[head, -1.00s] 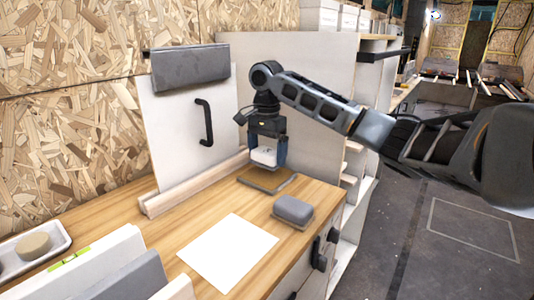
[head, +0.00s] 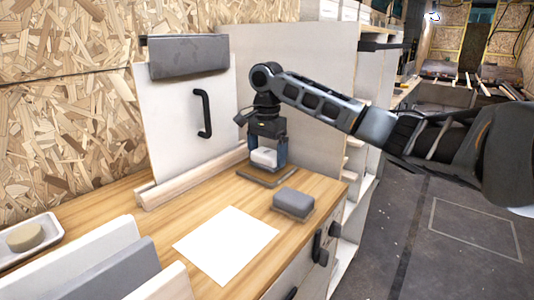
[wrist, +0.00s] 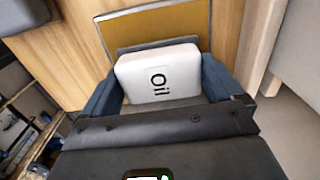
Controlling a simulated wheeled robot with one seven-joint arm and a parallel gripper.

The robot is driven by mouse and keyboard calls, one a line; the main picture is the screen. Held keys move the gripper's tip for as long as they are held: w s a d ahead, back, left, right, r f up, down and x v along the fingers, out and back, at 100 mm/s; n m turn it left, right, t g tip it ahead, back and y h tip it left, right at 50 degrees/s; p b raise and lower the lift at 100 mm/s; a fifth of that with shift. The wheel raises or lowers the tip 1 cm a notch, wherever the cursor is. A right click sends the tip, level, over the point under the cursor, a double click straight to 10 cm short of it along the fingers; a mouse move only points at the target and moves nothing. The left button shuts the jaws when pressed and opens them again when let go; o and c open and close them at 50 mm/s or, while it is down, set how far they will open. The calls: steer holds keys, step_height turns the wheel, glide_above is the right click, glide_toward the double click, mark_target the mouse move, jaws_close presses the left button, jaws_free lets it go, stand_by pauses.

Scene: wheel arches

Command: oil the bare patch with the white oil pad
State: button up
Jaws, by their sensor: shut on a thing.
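My gripper (head: 267,162) is shut on the white oil pad (head: 264,157), a small rounded block. In the wrist view the pad (wrist: 140,68) shows the word "Oil" and sits between both fingers. The pad is just above a shallow dark-rimmed tray (head: 287,181) at the far end of the wooden worktop; whether it touches the tray cannot be told. In the wrist view the tray's yellow-brown inside (wrist: 155,28) shows beyond the pad. A flat white rectangle (head: 226,243) lies on the worktop nearer me; it may be the bare patch.
A grey block (head: 293,203) stands on the worktop beside the tray. A white upright panel with a black handle (head: 203,113) leans behind a wooden rail (head: 192,178). A dish with a tan round pad (head: 25,237) and upright boards (head: 115,265) are at left.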

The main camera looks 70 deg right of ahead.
mark_target(267, 152)
steer(key=shift+f, duration=0.6)
stand_by(0.7)
steer(key=shift+f+p, duration=0.15)
steer(key=shift+p, duration=0.4)
stand_by(2.4)
step_height(267, 152, up, 7)
steer(key=p, duration=0.8)
stand_by(0.8)
step_height(267, 152, down, 7)
steer(key=b, duration=0.7)
steer(key=shift+r+b, duration=0.2)
steer(key=shift+b, duration=0.2)
steer(key=shift+d+r, duration=0.1)
